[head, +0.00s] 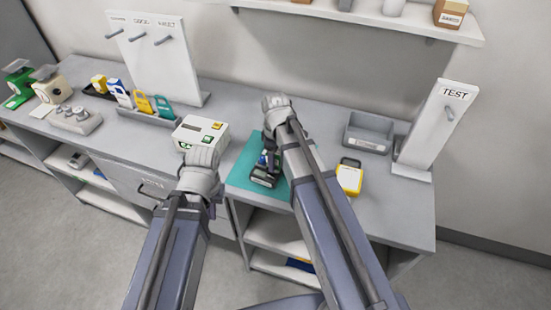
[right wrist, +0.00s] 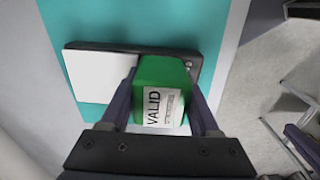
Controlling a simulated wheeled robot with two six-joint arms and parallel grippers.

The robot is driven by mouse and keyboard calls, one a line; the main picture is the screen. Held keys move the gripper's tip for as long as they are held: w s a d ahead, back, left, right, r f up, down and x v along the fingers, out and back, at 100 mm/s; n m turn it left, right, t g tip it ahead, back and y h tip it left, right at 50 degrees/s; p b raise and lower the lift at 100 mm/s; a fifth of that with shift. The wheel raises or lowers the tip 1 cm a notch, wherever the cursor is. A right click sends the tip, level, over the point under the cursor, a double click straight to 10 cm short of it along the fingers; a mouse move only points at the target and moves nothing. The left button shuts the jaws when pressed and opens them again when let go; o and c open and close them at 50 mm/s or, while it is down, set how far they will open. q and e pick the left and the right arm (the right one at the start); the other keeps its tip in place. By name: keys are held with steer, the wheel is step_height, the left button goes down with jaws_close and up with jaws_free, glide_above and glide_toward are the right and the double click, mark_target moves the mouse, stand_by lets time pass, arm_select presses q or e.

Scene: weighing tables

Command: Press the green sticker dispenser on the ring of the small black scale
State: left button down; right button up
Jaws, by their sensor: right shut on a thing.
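The green sticker dispenser (right wrist: 160,72), with a white label reading VALID, sits between the fingers of my right gripper (right wrist: 163,98), which is shut on it. Under it in the right wrist view is the small black scale (right wrist: 193,72) with a pale plate (right wrist: 98,78). I cannot tell whether the dispenser touches the scale; its ring is not clear. In the head view the scale (head: 264,180) lies on a teal mat (head: 240,172), partly hidden by my right arm. My left gripper (head: 202,160) is in front of a white box; its fingers are hidden.
The white box (head: 190,132) with green and orange parts stands left of the mat. A yellow device (head: 350,176) and a grey tray (head: 367,133) are to the right, beside the TEST board (head: 437,125). Several coloured devices stand in a rack (head: 145,120) at the left.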

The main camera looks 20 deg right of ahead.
stand_by(0.4)
step_height(320, 180, up, 7)
steer(key=p, duration=0.7)
steer(key=shift+f, duration=0.1)
step_height(320, 180, down, 5)
steer(key=b, duration=0.5)
